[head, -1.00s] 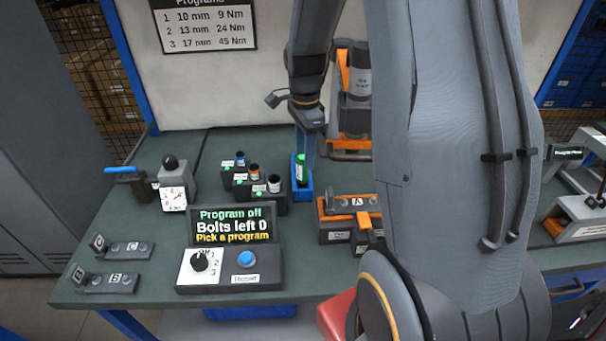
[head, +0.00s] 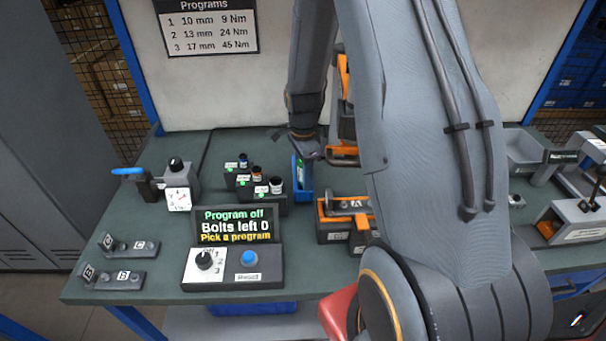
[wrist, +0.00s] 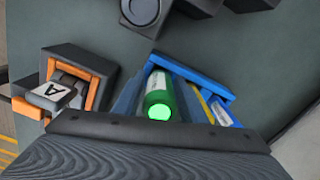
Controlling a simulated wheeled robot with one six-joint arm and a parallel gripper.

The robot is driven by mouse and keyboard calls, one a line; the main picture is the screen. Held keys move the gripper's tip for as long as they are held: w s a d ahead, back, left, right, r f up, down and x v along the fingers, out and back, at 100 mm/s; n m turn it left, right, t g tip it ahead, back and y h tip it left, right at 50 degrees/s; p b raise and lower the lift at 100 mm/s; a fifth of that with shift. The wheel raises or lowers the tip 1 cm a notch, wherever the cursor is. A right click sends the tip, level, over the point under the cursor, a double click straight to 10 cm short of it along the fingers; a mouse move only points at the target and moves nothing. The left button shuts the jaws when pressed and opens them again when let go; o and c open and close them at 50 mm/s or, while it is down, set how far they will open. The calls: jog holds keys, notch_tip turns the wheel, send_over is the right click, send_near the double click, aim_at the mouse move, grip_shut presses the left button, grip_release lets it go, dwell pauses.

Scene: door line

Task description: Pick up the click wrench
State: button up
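A green-ended tool (wrist: 159,100), which I take to be the click wrench, stands in a blue holder (wrist: 214,83). The holder also shows in the head view (head: 302,182), behind the orange-and-black fixture. My gripper (wrist: 157,92) has its two fingers on either side of the green end, low over the holder. In the head view my gripper (head: 304,160) hides most of the green end. The fingers look open; whether either touches the tool is hard to tell. The tool's lower part is hidden in the holder.
Black socket blocks (head: 262,190) stand just left of the holder. An orange-and-black fixture marked A (head: 342,212) is close in front. A control box reading "Bolts left 0" (head: 232,268) stands at the front. A white panel (head: 270,85) rises behind.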

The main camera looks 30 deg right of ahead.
jog(key=c, duration=0.8)
jog(key=shift+r, duration=0.1)
